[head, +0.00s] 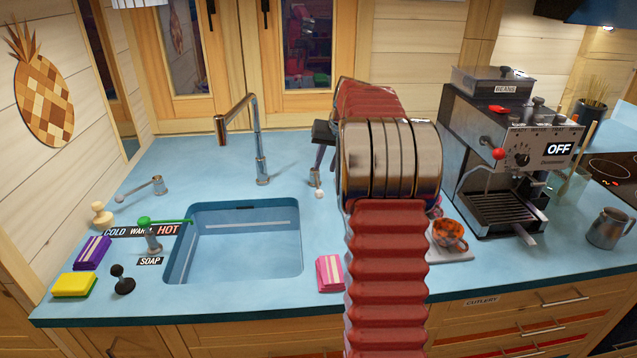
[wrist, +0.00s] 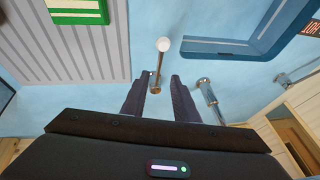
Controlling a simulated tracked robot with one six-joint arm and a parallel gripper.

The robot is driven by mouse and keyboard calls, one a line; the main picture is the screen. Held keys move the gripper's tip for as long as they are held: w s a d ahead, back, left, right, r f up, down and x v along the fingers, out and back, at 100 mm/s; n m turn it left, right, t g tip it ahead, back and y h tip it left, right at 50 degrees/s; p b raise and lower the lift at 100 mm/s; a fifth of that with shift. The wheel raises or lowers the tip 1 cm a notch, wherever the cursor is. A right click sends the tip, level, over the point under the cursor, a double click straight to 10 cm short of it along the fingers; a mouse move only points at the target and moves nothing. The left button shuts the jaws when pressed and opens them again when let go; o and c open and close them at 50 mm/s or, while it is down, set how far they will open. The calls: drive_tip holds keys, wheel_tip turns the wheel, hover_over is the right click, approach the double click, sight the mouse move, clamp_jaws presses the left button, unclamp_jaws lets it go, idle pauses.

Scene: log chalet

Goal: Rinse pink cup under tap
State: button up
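No pink cup shows clearly. A small pink shape (head: 436,208) is mostly hidden behind my arm in the head view, and I cannot tell what it is. The chrome tap (head: 255,130) stands behind the blue sink (head: 292,245), its spout turned left over the counter; no water shows. My gripper (wrist: 162,78) is open and empty. Its dark fingers point down at the counter right of the tap. A small lever with a white knob (wrist: 163,45) shows between and beyond the fingertips; I cannot tell whether they touch it. The sink also shows in the wrist view (wrist: 210,47).
A ribbed grey board (wrist: 85,55) carries a green-and-white block (wrist: 75,10). An orange patterned cup (head: 448,236) and a coffee machine (head: 500,160) stand right. A pink sponge (head: 330,272) lies beside the sink. A green-handled soap tap (head: 152,235) and more sponges are left.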

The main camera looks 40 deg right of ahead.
sight(317, 185)
drive_tip(key=x, duration=1)
drive_tip(key=shift+c, duration=0.4)
clamp_jaws()
idle(0.9)
